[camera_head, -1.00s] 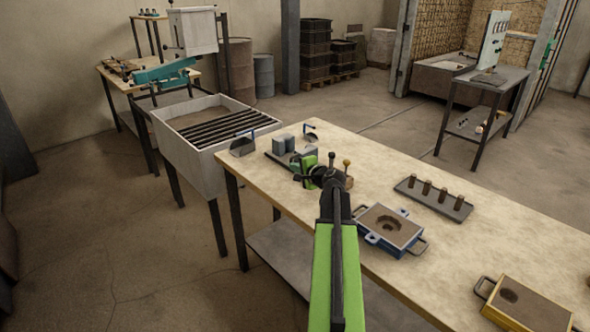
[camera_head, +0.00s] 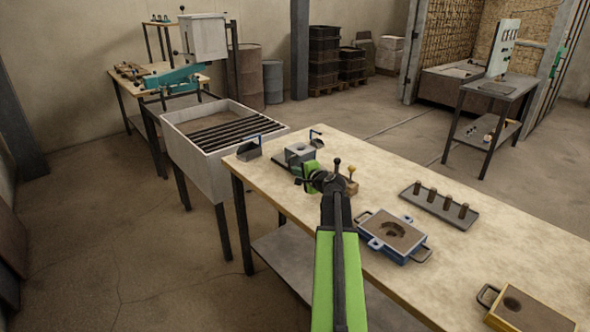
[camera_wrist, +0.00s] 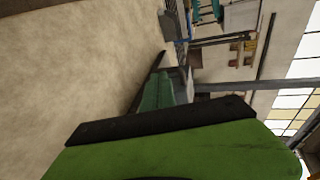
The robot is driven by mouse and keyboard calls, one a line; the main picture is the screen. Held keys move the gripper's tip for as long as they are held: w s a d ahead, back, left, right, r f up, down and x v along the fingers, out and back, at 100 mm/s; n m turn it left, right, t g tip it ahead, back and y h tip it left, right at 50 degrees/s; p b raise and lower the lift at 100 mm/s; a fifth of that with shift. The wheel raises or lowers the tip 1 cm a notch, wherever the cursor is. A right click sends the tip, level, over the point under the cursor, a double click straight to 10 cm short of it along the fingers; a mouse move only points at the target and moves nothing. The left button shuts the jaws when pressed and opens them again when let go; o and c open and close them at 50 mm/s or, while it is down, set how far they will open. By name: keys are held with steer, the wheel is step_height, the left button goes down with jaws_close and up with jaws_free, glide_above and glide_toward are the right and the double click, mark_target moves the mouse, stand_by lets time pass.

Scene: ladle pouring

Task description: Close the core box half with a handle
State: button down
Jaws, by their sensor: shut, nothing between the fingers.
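The grey core box (camera_head: 299,152) stands near the far left of the workbench. Its halves look together or nearly so, with a round opening on top. I cannot tell whether a gap remains, and no handle on it is clear. It sits on a dark base plate (camera_head: 281,164). My gripper (camera_head: 309,176) is just in front and to the right of the box, shut and empty. Touching or apart is not clear. In the wrist view, green gripper parts (camera_wrist: 155,97) show and the core box cannot be made out.
A grated sand bin (camera_head: 190,147) adjoins the left end.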

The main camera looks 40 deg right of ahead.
steer(key=v, duration=0.3)
steer(key=p+v, duration=0.1)
steer(key=v, duration=0.2)
steer(key=p+v, duration=0.1)
steer(key=v, duration=0.2)
steer(key=shift+d+r, duration=0.1)
steer(key=shift+d, duration=0.15)
steer(key=shift+s+a, duration=0.15)
steer(key=shift+s, duration=0.45)
